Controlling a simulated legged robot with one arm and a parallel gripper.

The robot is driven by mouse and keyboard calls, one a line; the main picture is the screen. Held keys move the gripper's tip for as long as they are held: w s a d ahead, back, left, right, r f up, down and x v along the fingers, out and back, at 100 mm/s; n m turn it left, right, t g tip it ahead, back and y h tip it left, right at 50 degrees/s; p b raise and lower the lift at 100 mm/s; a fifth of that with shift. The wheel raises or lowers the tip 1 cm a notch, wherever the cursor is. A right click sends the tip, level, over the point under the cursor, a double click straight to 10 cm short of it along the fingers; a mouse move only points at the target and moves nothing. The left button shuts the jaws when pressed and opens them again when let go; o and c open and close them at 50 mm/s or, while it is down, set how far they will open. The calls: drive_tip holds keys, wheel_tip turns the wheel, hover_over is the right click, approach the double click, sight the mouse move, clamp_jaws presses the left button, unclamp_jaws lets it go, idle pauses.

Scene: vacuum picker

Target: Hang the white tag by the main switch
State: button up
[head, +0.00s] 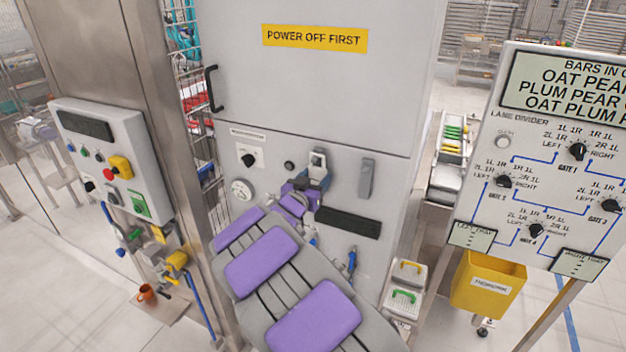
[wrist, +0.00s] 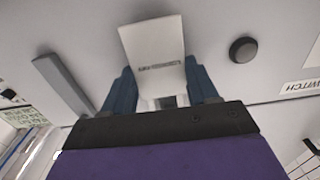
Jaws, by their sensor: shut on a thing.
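The white tag (wrist: 155,45) is held between the blue fingers of my gripper (wrist: 162,90), with a line of small print across it. In the head view the tag (head: 318,158) shows at the tip of my gripper (head: 318,170), in front of the grey cabinet panel. I cannot tell whether it touches the panel. The black rotary switch (head: 248,159) is on its white plate to the left of my gripper, under a small label (head: 248,134). In the wrist view, part of a label reading "SWITCH" (wrist: 302,87) shows at the right edge, upside down.
A round black button (head: 289,165) lies between the switch and my gripper; it also shows in the wrist view (wrist: 243,50). A grey bar handle (head: 367,178) is to the right. A dark slot (head: 348,222) is below. A control box (head: 112,155) stands at left.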

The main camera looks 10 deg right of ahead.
drive_tip(key=shift+a, duration=0.2)
drive_tip(key=o, duration=0.9)
drive_tip(key=shift+a, duration=0.25)
drive_tip(key=shift+c, duration=0.2)
drive_tip(key=o, duration=0.3)
drive_tip(key=shift+d, duration=0.3)
drive_tip(key=p+v, duration=0.1)
drive_tip(key=v, duration=1.6)
drive_tip(key=shift+a+p, duration=0.2)
drive_tip(key=shift+p, duration=0.1)
